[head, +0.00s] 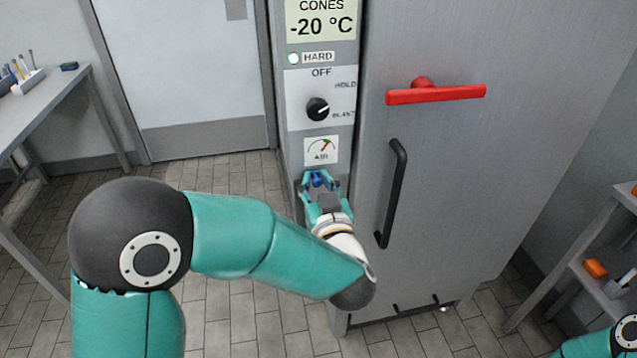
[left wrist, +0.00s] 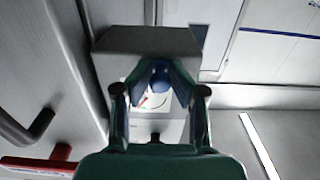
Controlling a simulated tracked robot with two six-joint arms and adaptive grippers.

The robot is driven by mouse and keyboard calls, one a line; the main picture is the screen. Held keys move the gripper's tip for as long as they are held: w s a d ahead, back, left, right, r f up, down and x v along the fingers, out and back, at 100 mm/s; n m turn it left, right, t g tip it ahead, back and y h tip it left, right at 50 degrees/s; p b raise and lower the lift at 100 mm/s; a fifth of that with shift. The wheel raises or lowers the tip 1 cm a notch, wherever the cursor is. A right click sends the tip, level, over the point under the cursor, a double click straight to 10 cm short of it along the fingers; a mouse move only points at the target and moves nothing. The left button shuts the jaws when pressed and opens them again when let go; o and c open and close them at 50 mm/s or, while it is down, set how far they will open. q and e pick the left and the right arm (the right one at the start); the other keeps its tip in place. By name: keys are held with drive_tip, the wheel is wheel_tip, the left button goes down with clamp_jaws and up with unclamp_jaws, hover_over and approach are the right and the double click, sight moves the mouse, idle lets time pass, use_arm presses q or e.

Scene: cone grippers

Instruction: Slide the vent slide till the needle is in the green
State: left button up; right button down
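The vent slide's blue knob (head: 318,181) is low on the narrow control panel, just under the AIR gauge (head: 321,149). The gauge has a coloured arc with some green in it; its needle leans up and to the right. The picture is too small to tell exactly which band it is on. My left gripper (head: 319,184) has its fingers on both sides of the knob and looks shut on it. In the left wrist view the blue knob (left wrist: 160,76) sits between the converging fingertips, with part of the gauge behind. My right gripper is out of view.
Above the gauge are a black dial (head: 318,108), a lit HARD lamp (head: 293,58) and a display (head: 321,22) reading -20 °C. Right of the panel is a grey cabinet door with a black handle (head: 392,193) and red lever (head: 436,93). Tables stand at both sides.

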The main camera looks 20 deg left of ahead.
use_arm(q)
drive_tip(key=shift+s+d, duration=0.1)
drive_tip(key=shift+s+d, duration=0.15)
drive_tip(key=shift+s, duration=0.05)
drive_tip(key=v, duration=1.1)
drive_tip(key=shift+s, duration=0.15)
